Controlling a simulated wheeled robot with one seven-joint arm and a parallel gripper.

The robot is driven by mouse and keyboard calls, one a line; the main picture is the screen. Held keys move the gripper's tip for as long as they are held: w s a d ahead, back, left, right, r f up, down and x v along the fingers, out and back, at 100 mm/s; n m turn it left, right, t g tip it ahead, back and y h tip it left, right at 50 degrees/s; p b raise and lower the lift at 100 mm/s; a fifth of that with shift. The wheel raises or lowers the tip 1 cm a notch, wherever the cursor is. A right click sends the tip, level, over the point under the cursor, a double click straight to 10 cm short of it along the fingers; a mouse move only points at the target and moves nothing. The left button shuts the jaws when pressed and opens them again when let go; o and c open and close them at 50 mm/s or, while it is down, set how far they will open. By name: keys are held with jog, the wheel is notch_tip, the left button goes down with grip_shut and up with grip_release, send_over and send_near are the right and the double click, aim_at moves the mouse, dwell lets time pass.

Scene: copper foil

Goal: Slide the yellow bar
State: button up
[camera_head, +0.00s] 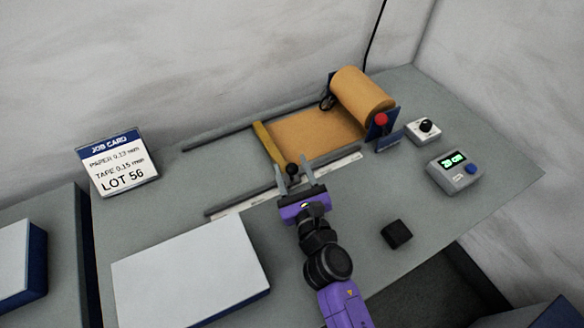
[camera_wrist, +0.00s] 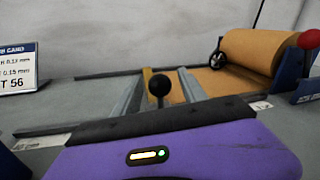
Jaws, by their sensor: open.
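The yellow bar (camera_head: 267,144) lies across the left end of the copper-coloured sheet (camera_head: 315,136), between two grey rails. A black knob (camera_head: 292,169) sits at its near end. In the wrist view the knob (camera_wrist: 159,86) stands between my two fingers, and part of the yellow bar (camera_wrist: 147,75) shows behind it. My gripper (camera_head: 295,178) is open, with a finger on each side of the knob. I cannot tell whether either finger touches it.
The foil roll (camera_head: 362,95) stands at the sheet's right end, near a red knob (camera_head: 381,119). A display box (camera_head: 455,172) and a black block (camera_head: 396,234) are to the right. A pale slab (camera_head: 190,272) lies front left. A job card (camera_head: 117,161) stands at left.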

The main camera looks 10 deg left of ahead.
grip_shut()
dwell(1.4)
